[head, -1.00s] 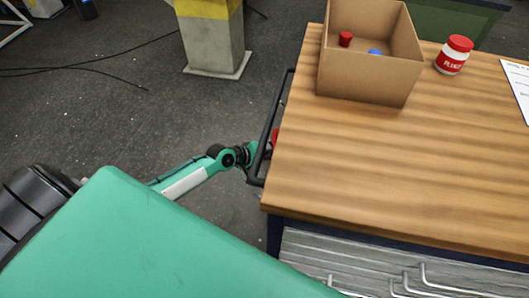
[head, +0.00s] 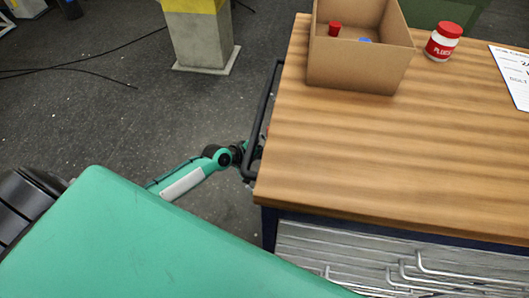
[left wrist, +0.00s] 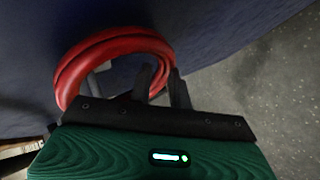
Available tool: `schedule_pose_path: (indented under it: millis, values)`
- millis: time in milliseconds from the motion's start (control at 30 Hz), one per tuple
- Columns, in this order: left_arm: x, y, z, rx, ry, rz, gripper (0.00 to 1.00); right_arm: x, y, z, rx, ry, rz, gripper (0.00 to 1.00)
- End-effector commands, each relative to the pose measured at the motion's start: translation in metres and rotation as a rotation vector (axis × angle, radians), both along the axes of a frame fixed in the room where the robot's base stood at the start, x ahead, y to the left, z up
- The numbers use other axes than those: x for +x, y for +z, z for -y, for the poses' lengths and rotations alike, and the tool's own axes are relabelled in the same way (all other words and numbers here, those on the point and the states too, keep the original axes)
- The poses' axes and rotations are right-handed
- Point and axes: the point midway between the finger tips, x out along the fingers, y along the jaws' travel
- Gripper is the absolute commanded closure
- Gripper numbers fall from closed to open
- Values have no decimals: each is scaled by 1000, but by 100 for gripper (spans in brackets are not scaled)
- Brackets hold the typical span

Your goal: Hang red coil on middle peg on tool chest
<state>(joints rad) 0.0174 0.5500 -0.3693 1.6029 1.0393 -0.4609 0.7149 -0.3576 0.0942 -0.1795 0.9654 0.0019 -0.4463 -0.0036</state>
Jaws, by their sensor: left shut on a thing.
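The red coil (left wrist: 113,42) is a thick ring in the left wrist view, close against the dark blue side of the tool chest (left wrist: 215,30). My left gripper (left wrist: 162,75) is shut on the right part of the coil, with its dark fingers either side of the tube. A pale grey piece shows inside the ring; I cannot tell whether it is a peg. In the head view my left arm reaches to the chest's left side, where the gripper and coil are mostly hidden by the handle and top edge. The pegs cannot be made out. My right gripper is not in view.
The chest's wooden top (head: 400,150) carries a cardboard box (head: 355,70) holding small red and blue items, a white jar with red lid (head: 443,42) and a paper sheet (head: 513,75). A black handle (head: 262,115) runs along the left side. A concrete post (head: 200,40) stands beyond open floor.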

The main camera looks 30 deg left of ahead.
Motion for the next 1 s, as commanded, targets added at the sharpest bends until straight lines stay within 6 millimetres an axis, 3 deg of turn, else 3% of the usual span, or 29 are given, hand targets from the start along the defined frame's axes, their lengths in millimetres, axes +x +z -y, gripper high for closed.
schedule_pose_path:
  millis: [133, 167, 300, 667, 1000]
  values:
    - [0, 1, 0, 0, 1, 1, 100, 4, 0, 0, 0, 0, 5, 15]
    - [0, 1, 0, 0, 1, 1, 79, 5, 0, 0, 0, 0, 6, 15]
    - [0, 1, 0, 0, 1, 1, 55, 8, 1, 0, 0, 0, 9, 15]
    - [-4, 2, -3, 1, 0, -1, 55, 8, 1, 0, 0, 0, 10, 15]
    - [-46, 32, -31, 2, -2, -3, 55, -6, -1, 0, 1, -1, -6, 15]
